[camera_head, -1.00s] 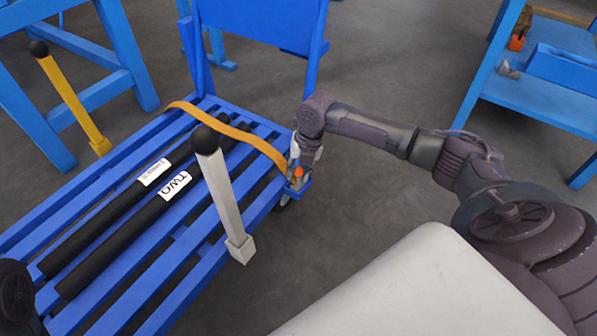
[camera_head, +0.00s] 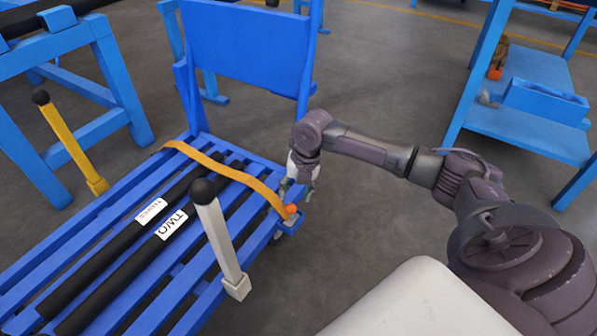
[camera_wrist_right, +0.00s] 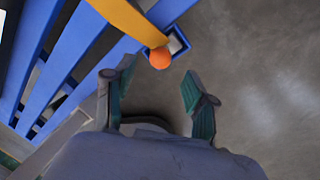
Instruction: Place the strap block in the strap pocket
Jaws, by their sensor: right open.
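The orange strap (camera_head: 225,171) lies across the blue cart and ends at its right edge, also seen in the wrist view (camera_wrist_right: 128,18). An orange knob (camera_head: 291,209) is at the strap's end, at the small blue strap pocket (camera_head: 289,222). In the wrist view the knob (camera_wrist_right: 160,58) overlaps the rim of the pocket (camera_wrist_right: 181,42), which has a pale patch inside. I cannot tell how deep the strap block sits. My right gripper (camera_head: 296,191) is open and empty just above the knob; its fingers (camera_wrist_right: 158,76) stand apart from it. My left gripper is out of view.
Two black bars with white labels (camera_head: 171,224) lie on the cart slats. A white post (camera_head: 219,243) and a yellow post (camera_head: 70,150) stand at the cart's sides. A blue shelf unit (camera_head: 530,128) stands at right. Grey floor between is clear.

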